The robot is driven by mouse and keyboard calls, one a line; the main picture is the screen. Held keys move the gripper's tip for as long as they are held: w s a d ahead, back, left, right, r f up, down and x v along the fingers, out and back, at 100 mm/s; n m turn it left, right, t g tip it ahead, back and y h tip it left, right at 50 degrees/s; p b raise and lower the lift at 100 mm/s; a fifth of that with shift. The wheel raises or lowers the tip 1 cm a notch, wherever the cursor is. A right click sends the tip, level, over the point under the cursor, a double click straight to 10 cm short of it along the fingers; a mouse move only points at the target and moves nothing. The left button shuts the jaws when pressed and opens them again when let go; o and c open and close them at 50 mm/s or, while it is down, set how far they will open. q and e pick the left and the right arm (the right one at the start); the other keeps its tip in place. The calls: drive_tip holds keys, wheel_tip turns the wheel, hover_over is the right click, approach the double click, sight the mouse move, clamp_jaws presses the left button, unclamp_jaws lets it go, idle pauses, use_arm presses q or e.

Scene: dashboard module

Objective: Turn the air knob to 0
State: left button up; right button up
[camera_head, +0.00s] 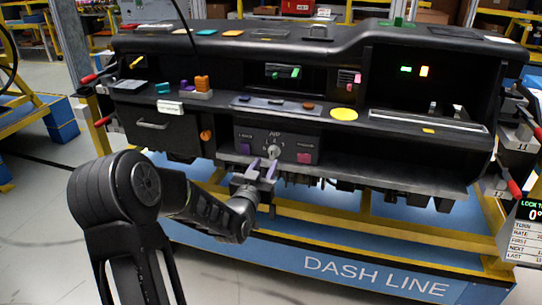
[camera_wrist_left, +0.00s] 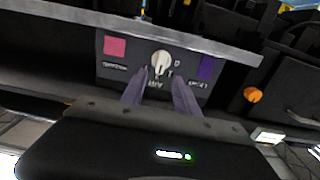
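The air knob (camera_head: 273,151) is a small pale knob on the dark control panel (camera_head: 285,135) low in the middle of the dashboard. In the left wrist view the knob (camera_wrist_left: 161,62) shows with its panel upside down, with markings around it. My left gripper (camera_head: 263,167) is just below and in front of the knob. In the left wrist view its two purple fingers (camera_wrist_left: 158,88) stand apart, pointing at the knob with nothing between them. I cannot tell whether a fingertip touches it. My right gripper is out of view.
A purple button (camera_head: 245,148) and a pink button (camera_head: 304,157) flank the knob. An orange knob (camera_head: 206,135) sits on the left beside a drawer (camera_head: 160,130). The dashboard's lower ledge (camera_head: 370,172) runs under the panel. A display (camera_head: 528,212) stands at the right edge.

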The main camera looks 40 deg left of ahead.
sight(272, 153)
use_arm(q)
drive_tip(key=x, duration=0.5)
drive_tip(key=shift+w+a, duration=0.2)
drive_tip(key=shift+w, duration=0.15)
drive_tip(key=shift+c, duration=0.5)
clamp_jaws()
